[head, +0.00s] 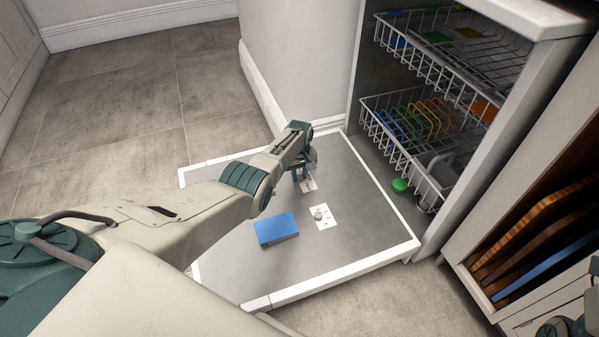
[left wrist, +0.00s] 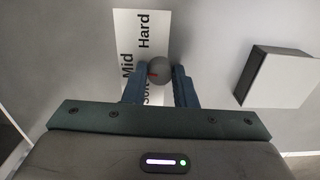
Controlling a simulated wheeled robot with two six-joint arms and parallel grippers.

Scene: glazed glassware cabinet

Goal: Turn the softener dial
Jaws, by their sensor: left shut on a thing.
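My left gripper (head: 307,178) reaches down to the inner face of the open dishwasher door (head: 229,200). In the left wrist view its two blue fingers (left wrist: 158,86) are shut on the round grey softener dial (left wrist: 158,68), one on each side. The dial's red mark is on its left side, roughly towards the word Mid. The white label (left wrist: 126,30) shows Hard and Mid clearly; the lowest word is partly hidden by a finger. In the head view the gripper hides the dial, and part of its label (head: 310,186) shows.
A second white plate with a knob (head: 320,213) and a blue block (head: 276,229) are nearby on the door. Wire racks (head: 400,120) holding colourful dishes stand inside the dishwasher. A green round thing (head: 399,186) lies near the door's hinge side. Wooden boards (head: 535,225) stand at right.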

